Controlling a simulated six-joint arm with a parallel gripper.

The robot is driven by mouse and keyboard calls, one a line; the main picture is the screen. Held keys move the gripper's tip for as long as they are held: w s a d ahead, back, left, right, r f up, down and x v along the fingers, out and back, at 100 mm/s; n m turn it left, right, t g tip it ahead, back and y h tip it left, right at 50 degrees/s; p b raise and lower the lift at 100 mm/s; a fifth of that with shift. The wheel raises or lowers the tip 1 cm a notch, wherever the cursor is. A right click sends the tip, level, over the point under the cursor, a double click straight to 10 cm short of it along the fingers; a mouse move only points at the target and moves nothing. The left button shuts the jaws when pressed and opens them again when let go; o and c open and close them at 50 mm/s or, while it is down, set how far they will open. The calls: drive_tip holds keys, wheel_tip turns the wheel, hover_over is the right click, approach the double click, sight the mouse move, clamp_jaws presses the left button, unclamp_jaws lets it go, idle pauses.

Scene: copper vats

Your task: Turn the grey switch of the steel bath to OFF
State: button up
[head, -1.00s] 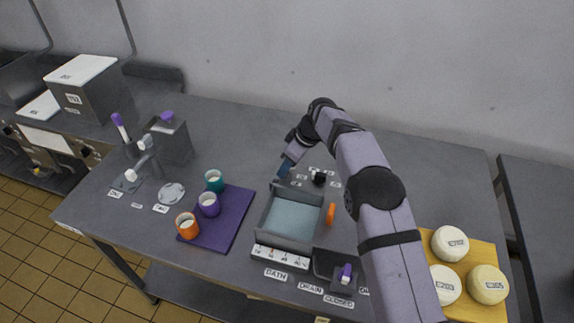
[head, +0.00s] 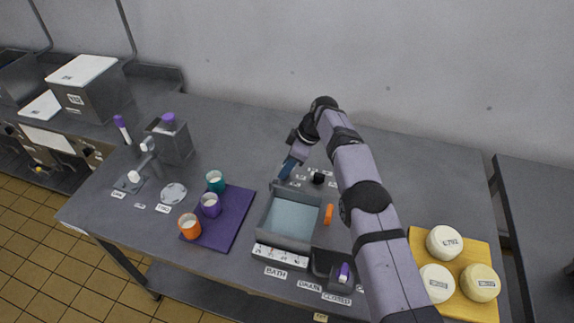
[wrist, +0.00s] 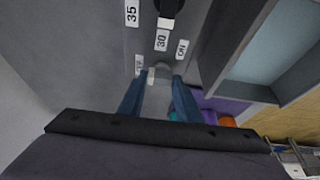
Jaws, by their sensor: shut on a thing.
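The steel bath (head: 262,222) stands mid-table, open-topped with pale blue inside. Its corner shows at the upper right of the wrist view. Behind it, the small grey switch (wrist: 158,73) shows between my fingertips in the wrist view, between an OFF label (wrist: 139,65) on the left and an ON label (wrist: 181,49) on the right. My gripper (wrist: 156,88) has blue fingers and is shut on the switch. In the head view my gripper (head: 287,171) is low at the bath's back left corner and hides the switch. Which label the switch points to is unclear.
A black knob (head: 318,178) with number labels stands right beside the switch. An orange handle (head: 328,214) is at the bath's right side. Cups on a purple mat (head: 232,218) are to the left. A yellow board (head: 455,302) with round white pieces is to the right.

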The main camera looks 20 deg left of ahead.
drive_tip(key=o, duration=1)
drive_tip(key=shift+o, duration=0.2)
drive_tip(key=shift+r, duration=0.1)
drive_tip(key=b+v, duration=0.2)
drive_tip(key=v, duration=0.5)
drive_tip(key=shift+r, duration=0.1)
